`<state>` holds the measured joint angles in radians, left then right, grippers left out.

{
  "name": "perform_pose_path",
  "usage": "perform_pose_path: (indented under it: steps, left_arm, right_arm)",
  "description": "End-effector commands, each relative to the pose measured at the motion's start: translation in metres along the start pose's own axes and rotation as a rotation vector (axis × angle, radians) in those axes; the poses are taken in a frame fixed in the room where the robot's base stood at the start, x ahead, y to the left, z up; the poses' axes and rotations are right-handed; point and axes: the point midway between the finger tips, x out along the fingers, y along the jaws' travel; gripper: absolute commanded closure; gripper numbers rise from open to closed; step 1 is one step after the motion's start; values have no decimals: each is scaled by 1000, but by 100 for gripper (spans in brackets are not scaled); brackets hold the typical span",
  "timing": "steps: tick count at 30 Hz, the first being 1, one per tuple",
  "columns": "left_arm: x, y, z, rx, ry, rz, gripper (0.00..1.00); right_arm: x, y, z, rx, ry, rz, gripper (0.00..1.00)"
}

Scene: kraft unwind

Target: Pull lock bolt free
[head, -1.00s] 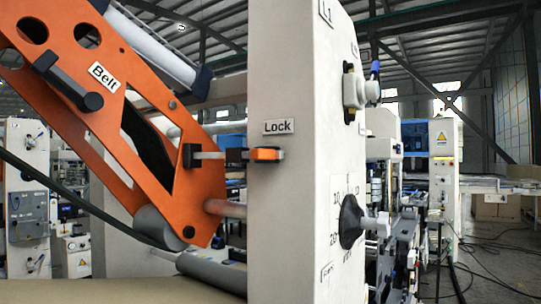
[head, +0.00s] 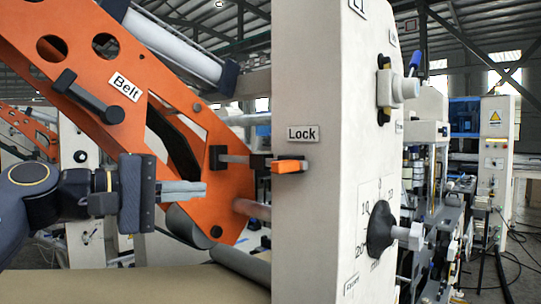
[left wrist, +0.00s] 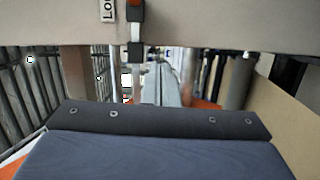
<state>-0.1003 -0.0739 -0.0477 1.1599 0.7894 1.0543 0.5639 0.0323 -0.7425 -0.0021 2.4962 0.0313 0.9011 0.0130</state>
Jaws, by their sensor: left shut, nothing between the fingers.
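The lock bolt is a grey rod with an orange handle (head: 290,166) in front of the white post (head: 330,220), under the "Lock" label (head: 302,133). Its rod reaches left to a black block (head: 218,157) on the orange arm (head: 120,125). My left gripper (head: 204,191) comes in from the left, pointing right, fingers shut and empty. In the picture its tips are left of and a little below the bolt, apart from the handle. In the left wrist view, the bolt's black and orange end (left wrist: 135,14) is at the top; the fingers (left wrist: 167,88) show in the middle. My right gripper is not in view.
The orange arm, labelled "Belt", with a black handle (head: 80,92), slants down behind my left gripper. A brown roll surface (head: 130,284) lies below.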

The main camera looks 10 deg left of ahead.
Motion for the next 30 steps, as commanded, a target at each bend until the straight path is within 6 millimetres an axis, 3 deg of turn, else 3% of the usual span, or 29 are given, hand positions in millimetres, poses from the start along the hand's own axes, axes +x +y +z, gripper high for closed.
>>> perform_pose_path:
  steps: [1, 5, 19, 23, 30]
  left_arm:
    - [2, 14, -2, -11, -7, 25, 100]
    - [2, 31, -4, -29, -19, 62, 100]
    - [8, 34, -4, -31, -23, 66, 100]
    - [25, 36, -2, -31, -26, 65, 100]
    - [77, 40, -1, -31, -26, 64, 100]
  right_arm:
    - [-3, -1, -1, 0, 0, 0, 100]
    - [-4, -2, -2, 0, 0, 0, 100]
    - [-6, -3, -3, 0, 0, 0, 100]
    - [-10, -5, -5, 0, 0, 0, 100]
    - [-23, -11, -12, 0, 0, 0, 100]
